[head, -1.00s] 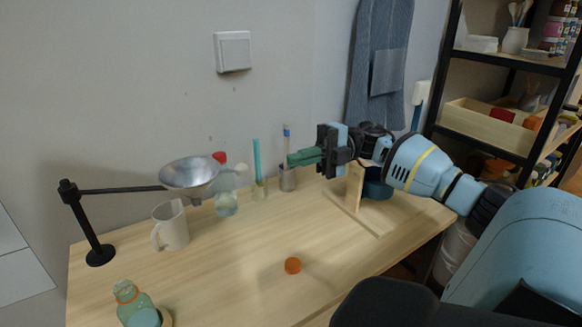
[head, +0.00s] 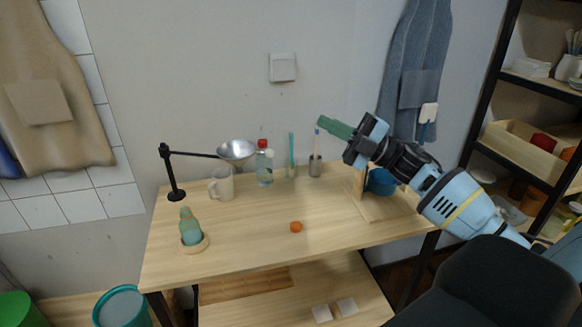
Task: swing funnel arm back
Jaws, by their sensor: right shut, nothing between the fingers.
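The metal funnel (head: 236,150) sits at the right end of a thin black arm (head: 196,155). The arm reaches from a black upright post (head: 172,175) on the left of the table. The funnel hangs behind and just right of a pale mug (head: 222,184), left of a clear bottle with a red cap (head: 264,165). My right gripper (head: 335,128) has green fingers, shut and empty. It is raised above the back right of the table, well to the right of the funnel and apart from it. My left gripper is out of view.
A teal bottle (head: 190,228) stands on a round wooden base at the front left. An orange cap (head: 296,227) lies mid-table. A metal cup (head: 315,166) holds brushes at the back. A blue bowl (head: 382,182) is by a wooden stand.

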